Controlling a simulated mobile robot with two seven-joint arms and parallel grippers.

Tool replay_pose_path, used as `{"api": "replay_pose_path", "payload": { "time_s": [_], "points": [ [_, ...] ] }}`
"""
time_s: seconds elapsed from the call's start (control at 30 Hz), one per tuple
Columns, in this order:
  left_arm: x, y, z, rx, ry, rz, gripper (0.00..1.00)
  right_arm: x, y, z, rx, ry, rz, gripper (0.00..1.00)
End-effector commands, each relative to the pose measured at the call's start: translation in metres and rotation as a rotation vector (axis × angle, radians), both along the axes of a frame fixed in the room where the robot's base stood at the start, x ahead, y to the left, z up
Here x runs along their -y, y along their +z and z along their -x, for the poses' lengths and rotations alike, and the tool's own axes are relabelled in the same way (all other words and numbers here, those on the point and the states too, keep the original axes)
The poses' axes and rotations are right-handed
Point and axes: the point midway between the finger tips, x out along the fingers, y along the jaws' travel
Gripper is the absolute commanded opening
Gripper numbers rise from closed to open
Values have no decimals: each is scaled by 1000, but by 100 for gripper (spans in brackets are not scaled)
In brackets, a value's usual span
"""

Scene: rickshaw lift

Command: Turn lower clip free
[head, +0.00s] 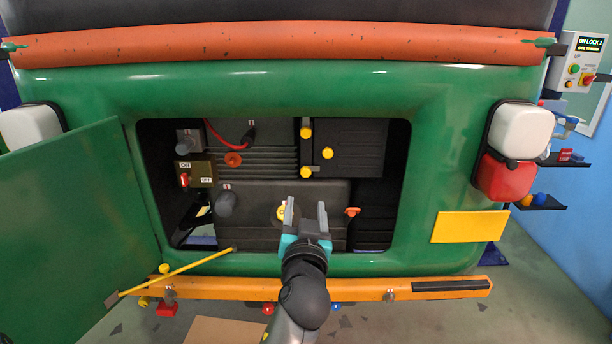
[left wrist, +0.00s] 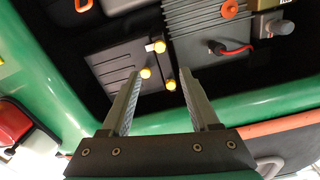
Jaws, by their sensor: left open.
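A dark box cover (head: 355,148) sits in the upper right of the open bay. Along its left edge are the yellow-headed lower clip (head: 306,172) and an upper clip (head: 306,132); a yellow knob (head: 327,153) is on the cover between them. My left gripper (head: 305,212) is open and empty in front of the bay, below the lower clip in the picture. In the left wrist view, which is turned over, the lower clip (left wrist: 160,46) lies beyond the open fingertips (left wrist: 158,78). My right gripper is out of view.
The green hatch door (head: 75,210) hangs open at left. A thin yellow rod (head: 175,271) slants beside the orange bumper (head: 340,289). A red-handled switch (head: 185,179), a grey knob (head: 227,204) and an orange knob (head: 233,159) are left in the bay.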

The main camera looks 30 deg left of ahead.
Motion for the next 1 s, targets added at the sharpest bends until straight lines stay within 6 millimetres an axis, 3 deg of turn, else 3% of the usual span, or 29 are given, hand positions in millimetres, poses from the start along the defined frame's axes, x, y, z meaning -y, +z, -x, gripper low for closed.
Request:
{"api": "replay_pose_path", "payload": {
  "time_s": [0.6, 1.0],
  "points": [
    [-51, 0, -83, -2, 0, -3, 62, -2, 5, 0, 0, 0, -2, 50],
    [-71, -1, -116, -2, -2, -1, 62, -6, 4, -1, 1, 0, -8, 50]
  ]
}}
